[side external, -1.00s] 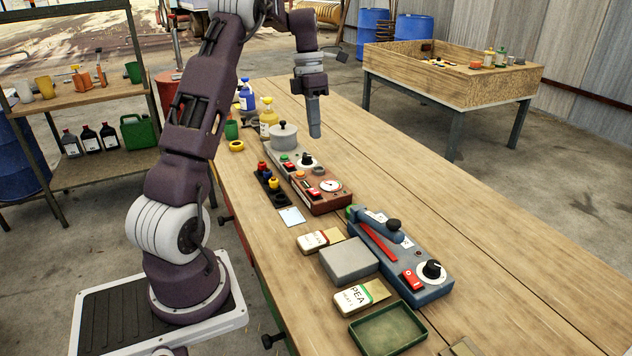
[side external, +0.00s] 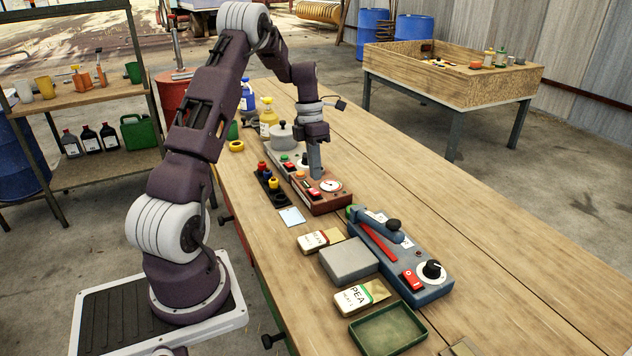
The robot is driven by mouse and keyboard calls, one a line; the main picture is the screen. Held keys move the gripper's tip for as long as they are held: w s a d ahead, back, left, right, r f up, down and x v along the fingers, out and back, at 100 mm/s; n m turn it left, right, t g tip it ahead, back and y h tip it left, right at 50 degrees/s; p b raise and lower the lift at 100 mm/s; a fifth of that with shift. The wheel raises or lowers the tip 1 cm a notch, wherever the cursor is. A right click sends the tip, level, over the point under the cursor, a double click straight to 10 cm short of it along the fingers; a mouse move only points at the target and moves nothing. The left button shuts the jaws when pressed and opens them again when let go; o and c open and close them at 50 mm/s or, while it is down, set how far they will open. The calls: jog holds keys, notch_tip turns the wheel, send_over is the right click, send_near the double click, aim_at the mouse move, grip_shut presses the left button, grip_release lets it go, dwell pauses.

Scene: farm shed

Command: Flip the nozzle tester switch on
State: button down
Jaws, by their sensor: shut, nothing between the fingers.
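A red-brown box with a round white dial (side external: 331,185), which looks like the nozzle tester (side external: 325,206), sits on the long wooden bench. A small red switch (side external: 313,192) is on its top, left of the dial; which way it is tipped is too small to tell. My gripper (side external: 315,172) is shut and empty, pointing down over the back part of this box. Its tip hides part of the box's top behind the dial. I cannot tell whether the tip touches the box.
A grey device with a lidded pot (side external: 282,135) stands just behind. A rack with coloured knobs (side external: 270,184) is to the left. A blue device with a red lever (side external: 377,242) is in front. Seed packets, a grey box (side external: 349,261) and a green tray (side external: 412,329) lie nearer. The bench's right side is clear.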

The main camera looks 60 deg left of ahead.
aim_at(317, 192)
jog(key=shift+d+f, duration=0.15)
jog(key=shift+f, duration=0.75)
jog(key=shift+d+f, duration=0.15)
jog(key=shift+f, duration=0.75)
